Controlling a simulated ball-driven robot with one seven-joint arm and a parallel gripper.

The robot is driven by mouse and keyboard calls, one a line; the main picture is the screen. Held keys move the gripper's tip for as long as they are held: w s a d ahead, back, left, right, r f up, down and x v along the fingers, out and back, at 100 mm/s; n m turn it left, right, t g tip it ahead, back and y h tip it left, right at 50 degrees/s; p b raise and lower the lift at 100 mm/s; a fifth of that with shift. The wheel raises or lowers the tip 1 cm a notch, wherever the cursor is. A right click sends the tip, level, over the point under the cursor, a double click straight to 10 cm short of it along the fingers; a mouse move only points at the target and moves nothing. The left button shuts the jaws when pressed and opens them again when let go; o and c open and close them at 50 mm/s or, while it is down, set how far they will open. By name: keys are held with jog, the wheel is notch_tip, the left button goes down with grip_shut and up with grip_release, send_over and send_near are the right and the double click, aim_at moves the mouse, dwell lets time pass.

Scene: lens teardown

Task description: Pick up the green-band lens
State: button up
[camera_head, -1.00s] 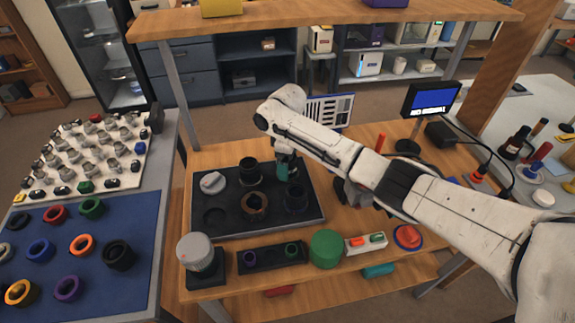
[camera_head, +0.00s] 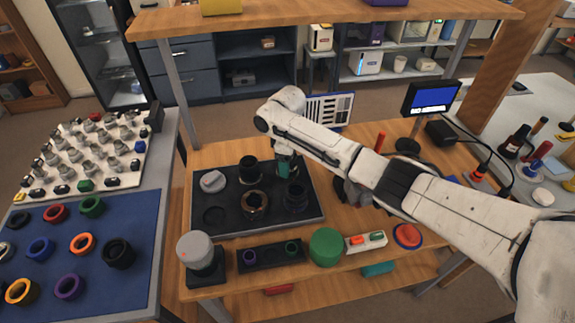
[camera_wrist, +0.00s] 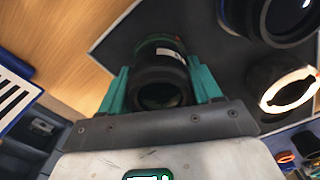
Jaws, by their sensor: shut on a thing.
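A black lens barrel (camera_wrist: 160,78) with a dark green band at its far end and a small white label stands between the teal fingers of my gripper (camera_wrist: 163,92) in the wrist view. The fingers are shut on its sides. In the head view my gripper (camera_head: 287,164) is at the back right of the black tray (camera_head: 235,228), and the arm hides much of the held lens. I cannot tell whether the lens touches the tray.
Beside it on the tray stand a black lens (camera_head: 249,168), a ring-topped lens (camera_head: 254,204), another dark lens (camera_head: 296,197) and a grey cap (camera_head: 213,181). A green cylinder (camera_head: 326,246) and red button (camera_head: 407,235) sit in front. A monitor (camera_head: 432,97) stands back right.

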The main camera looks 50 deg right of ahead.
jog(key=shift+c, duration=0.8)
jog(key=shift+r, duration=0.15)
